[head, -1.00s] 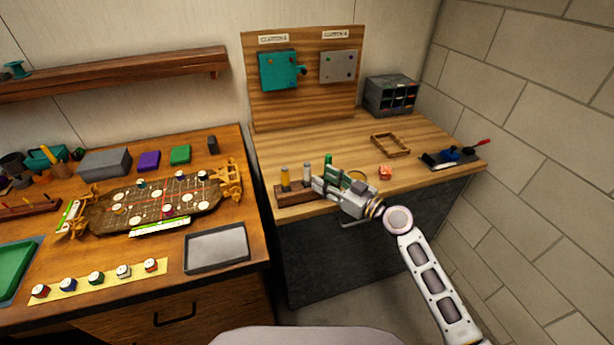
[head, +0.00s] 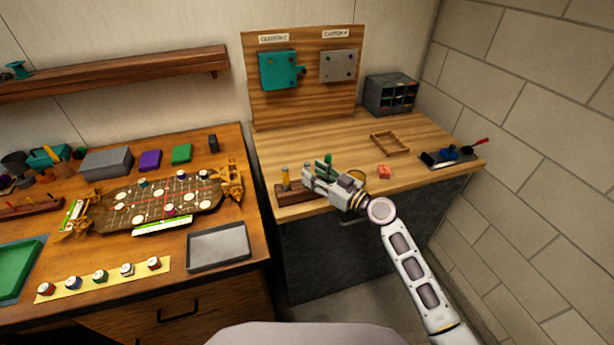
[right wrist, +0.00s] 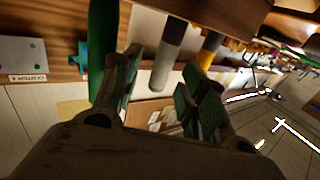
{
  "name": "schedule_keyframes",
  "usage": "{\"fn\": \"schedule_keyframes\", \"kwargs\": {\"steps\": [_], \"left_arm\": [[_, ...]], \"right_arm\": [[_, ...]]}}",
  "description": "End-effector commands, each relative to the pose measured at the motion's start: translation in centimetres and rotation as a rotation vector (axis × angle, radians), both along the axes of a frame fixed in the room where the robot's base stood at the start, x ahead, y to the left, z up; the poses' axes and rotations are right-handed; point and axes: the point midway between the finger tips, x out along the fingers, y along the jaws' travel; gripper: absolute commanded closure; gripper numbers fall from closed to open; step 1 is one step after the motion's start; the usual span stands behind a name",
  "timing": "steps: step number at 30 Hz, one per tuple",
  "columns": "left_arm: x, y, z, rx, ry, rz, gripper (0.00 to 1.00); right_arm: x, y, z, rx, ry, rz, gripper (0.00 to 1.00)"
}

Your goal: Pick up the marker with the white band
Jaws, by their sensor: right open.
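The wooden marker block (head: 292,194) stands at the front left of the workbench. The marker with the white band (head: 307,168) stands upright in it, mostly hidden behind my right gripper (head: 309,178) in the head view. In the right wrist view this pale-and-dark marker (right wrist: 164,65) shows between the two open fingers (right wrist: 160,92); I cannot tell whether either touches it. A yellow marker (head: 285,177) stands to its left and a green marker (head: 326,165) to its right. My left gripper is out of view.
A wooden frame (head: 390,143) lies farther back. The left table holds a track board (head: 155,203) and a grey tray (head: 218,247).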

Motion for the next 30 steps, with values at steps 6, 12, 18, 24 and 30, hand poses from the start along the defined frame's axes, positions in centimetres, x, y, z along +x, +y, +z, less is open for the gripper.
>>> {"fn": "schedule_keyframes", "kwargs": {"steps": [6,12,18,24,30], "left_arm": [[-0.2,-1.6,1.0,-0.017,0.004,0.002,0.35],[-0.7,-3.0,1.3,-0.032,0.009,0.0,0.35],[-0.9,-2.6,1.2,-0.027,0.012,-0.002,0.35],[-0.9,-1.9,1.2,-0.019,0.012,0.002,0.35],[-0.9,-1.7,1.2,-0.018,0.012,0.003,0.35]], "right_arm": [[1.3,1.7,0.3,0.002,-0.001,0.0,0.57],[2.0,2.5,0.2,0.001,-0.001,0.0,0.57],[2.1,2.6,0.0,0.0,0.0,0.0,0.57],[2.1,2.6,0.1,-0.001,-0.001,0.0,0.57],[2.1,2.6,0.1,-0.001,-0.001,0.0,0.68]]}}
